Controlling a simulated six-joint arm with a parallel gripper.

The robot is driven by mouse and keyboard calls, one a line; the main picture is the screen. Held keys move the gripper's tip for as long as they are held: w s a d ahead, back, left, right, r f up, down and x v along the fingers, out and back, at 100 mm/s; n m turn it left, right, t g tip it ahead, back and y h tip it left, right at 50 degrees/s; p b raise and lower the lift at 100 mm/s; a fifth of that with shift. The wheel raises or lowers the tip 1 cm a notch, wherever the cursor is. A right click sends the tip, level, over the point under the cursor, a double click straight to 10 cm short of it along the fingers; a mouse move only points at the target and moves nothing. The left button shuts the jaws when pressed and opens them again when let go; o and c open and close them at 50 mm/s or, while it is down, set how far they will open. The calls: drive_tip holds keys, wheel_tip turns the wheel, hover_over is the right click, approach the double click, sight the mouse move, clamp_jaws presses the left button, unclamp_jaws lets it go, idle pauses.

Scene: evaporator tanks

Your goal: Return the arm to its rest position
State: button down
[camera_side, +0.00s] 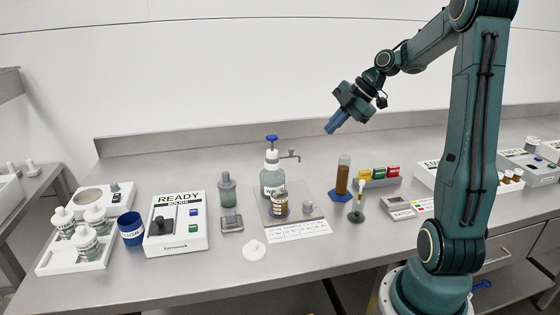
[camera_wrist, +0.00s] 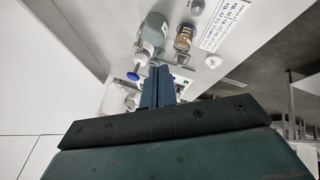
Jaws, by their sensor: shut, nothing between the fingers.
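My gripper (camera_side: 337,121) is in the air above the back of the bench, its blue fingers pointing down and to the left. It is shut and empty, and it touches nothing. In the wrist view the fingers (camera_wrist: 157,87) lie side by side. In front of that bottle is a small amber jar (camera_side: 279,204) with a label.
The air around my gripper is clear.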

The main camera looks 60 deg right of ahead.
drive_tip(key=shift+a, duration=0.1)
drive_tip(key=s+a+r+m+g+h, duration=0.1)
drive_tip(key=a+r+m, duration=0.15)
drive_tip(key=a, duration=0.55)
drive_tip(key=s+a+r+m, duration=0.1)
drive_tip(key=a+m, duration=0.2)
drive_tip(key=a, duration=0.6)
drive_tip(key=s+a+f+m+h, duration=0.1)
drive_tip(key=s+a+m, duration=0.7)
drive_tip(key=s, duration=0.4)
drive_tip(key=shift+a+h, duration=0.2)
drive_tip(key=shift+h, duration=0.1)
drive_tip(key=shift+w, duration=0.1)
